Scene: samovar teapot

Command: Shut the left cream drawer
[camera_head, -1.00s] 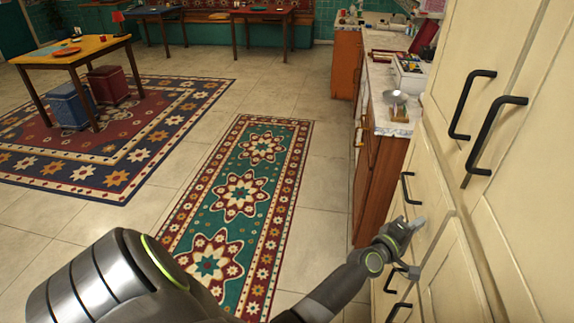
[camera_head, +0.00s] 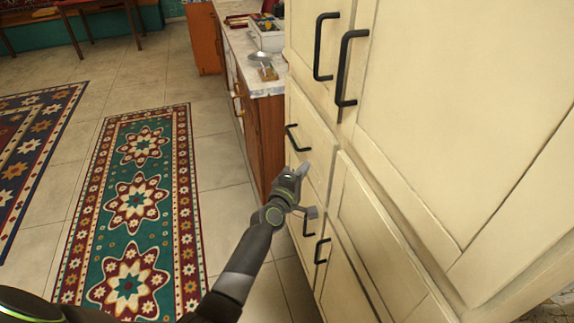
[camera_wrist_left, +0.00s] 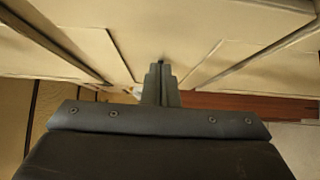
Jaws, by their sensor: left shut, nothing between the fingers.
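The left cream drawer (camera_head: 314,138) is in the tall cream cabinet at the right of the head view, with a black bar handle (camera_head: 297,138) on its front. Whether its front stands slightly out or sits flush I cannot tell. My left gripper (camera_head: 304,168) is shut and empty, with its tips at the lower part of this drawer front, below the handle. In the left wrist view, the shut fingers (camera_wrist_left: 161,68) point at cream panels (camera_wrist_left: 160,40); contact is not clear. My right gripper is not in view.
Cream doors with black handles (camera_head: 321,250) are below, and tall doors (camera_head: 350,70) with long handles are above. A wooden counter (camera_head: 262,120) with a pale top stands beyond the cabinet. A patterned runner rug (camera_head: 135,205) lies on the open floor at left.

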